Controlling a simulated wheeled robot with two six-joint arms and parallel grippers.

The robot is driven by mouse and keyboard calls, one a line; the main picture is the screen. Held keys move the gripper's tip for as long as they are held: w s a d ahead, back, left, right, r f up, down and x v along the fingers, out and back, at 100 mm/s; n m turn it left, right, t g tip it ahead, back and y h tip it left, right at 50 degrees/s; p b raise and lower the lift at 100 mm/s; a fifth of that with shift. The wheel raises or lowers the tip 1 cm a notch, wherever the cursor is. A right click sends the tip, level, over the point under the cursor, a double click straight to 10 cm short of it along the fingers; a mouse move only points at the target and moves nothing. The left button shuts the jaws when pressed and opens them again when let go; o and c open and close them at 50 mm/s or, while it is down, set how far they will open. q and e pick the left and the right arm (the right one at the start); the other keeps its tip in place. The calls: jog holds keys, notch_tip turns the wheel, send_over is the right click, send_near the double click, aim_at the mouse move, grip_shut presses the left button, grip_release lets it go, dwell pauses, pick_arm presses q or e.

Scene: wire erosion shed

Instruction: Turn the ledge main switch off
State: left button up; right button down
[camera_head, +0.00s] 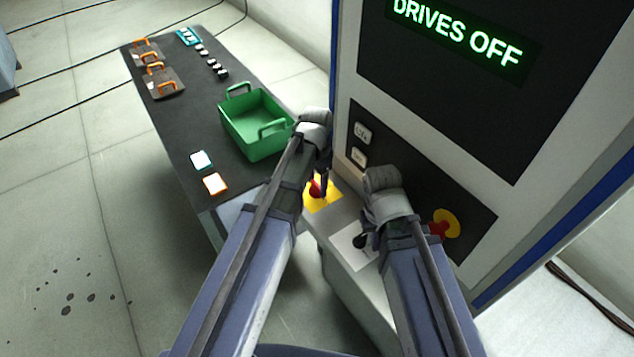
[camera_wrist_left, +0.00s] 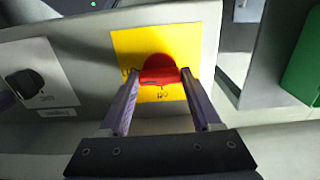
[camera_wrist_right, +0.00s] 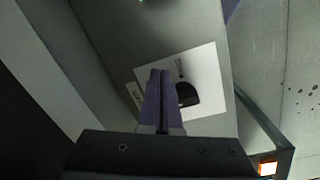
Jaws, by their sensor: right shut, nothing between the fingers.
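The main switch, a red handle (camera_head: 314,189) on a yellow plate (camera_head: 326,203), is on the ledge beside the cabinet. In the left wrist view, the red handle (camera_wrist_left: 160,70) lies between the fingertips of my left gripper (camera_wrist_left: 160,77), which appear to touch it on both sides. Small dark lettering shows on the yellow plate (camera_wrist_left: 200,45) near the handle. My right gripper (camera_wrist_right: 160,75) is shut and empty, above a white plate (camera_wrist_right: 208,68) with a black knob (camera_wrist_right: 187,94). I cannot tell whether it touches that knob.
The cabinet display (camera_head: 458,35) reads "DRIVES OFF". Its lower panel holds two pale buttons (camera_head: 361,133) and a red emergency button (camera_head: 437,230) on yellow, close to my right arm. A dark table (camera_head: 180,120) at left bears a green basket (camera_head: 250,145) and small items.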

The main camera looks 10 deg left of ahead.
pick_arm(q)
jog(key=c, duration=0.8)
jog(key=shift+n, duration=0.3)
jog(key=n, duration=0.3)
jog(key=shift+n, duration=0.3)
jog(key=n, duration=0.4)
jog(key=shift+n, duration=0.3)
jog(key=n, duration=0.4)
jog(key=shift+n, duration=2.5)
